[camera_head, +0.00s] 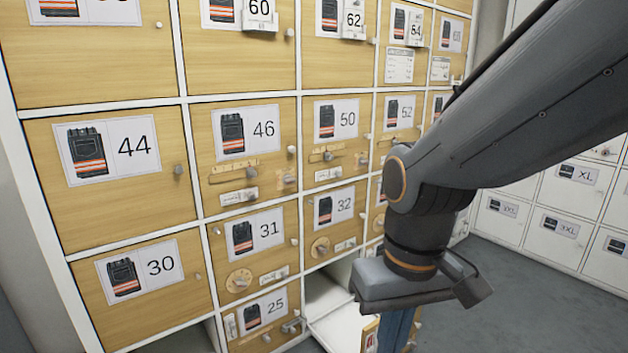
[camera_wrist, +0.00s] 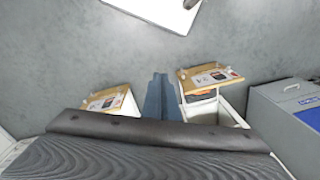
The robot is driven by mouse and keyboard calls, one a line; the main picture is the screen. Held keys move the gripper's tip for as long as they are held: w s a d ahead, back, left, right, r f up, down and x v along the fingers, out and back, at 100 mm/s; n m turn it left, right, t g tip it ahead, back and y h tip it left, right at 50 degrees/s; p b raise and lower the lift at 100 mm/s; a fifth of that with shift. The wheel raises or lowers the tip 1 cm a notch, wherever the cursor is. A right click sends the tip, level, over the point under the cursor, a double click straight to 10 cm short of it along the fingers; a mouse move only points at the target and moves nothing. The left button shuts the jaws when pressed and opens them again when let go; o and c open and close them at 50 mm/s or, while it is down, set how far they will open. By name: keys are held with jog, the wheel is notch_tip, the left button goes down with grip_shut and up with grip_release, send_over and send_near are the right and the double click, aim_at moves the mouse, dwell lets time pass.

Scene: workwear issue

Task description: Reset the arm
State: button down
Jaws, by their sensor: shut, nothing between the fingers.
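My gripper (camera_head: 395,332) hangs at the end of my arm, pointing down in front of the lower right of the wooden locker wall (camera_head: 190,225). Its blue fingers are together with nothing between them. They also show in the wrist view (camera_wrist: 158,88), between two pulled-out compartments. The left compartment (camera_wrist: 112,102) is partly hidden by the gripper body. The right compartment (camera_wrist: 215,108) has a wooden front, and something dark lies behind that front.
An open white drawer (camera_head: 338,318) sticks out beside my gripper in the head view. White lockers (camera_head: 560,195) with size labels stand at the right. A grey box (camera_wrist: 285,115) is at the right in the wrist view. Grey floor (camera_head: 530,310) lies open at the right.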

jog(key=d+r+m+p, duration=0.2)
jog(key=d+r+p, duration=0.7)
jog(key=p, duration=0.7)
jog(key=shift+m+h, duration=0.3)
jog(key=shift+a, duration=0.1)
